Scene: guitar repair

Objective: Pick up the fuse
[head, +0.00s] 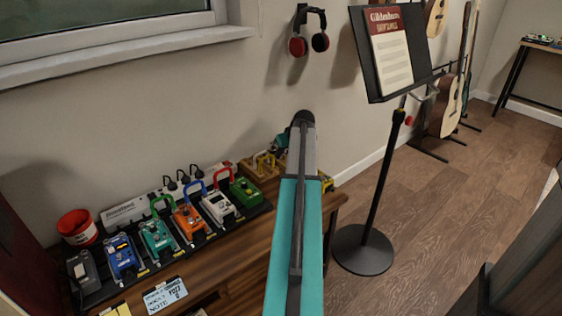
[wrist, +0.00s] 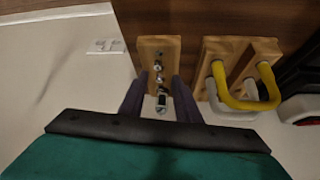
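In the wrist view, a narrow wooden block (wrist: 158,47) carries a row of small shiny metal and glass pieces. The nearest piece, a small cylinder with a dark lower part, looks like the fuse (wrist: 162,101). My gripper (wrist: 159,85) is open, with one dark purple finger on each side of this row. Bare gaps show between the fingers and the fuse, so it seems untouched. How far the fingertips are above the block is hard to tell. In the head view, my teal arm hides the fuse and the gripper.
A second wooden block (wrist: 226,52) with yellow and white U-shaped handles is close on the right in the wrist view. The head view shows several pedals, including a green one (head: 246,190), on the wooden bench (head: 247,240). A music stand (head: 370,190) stands right of my arm.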

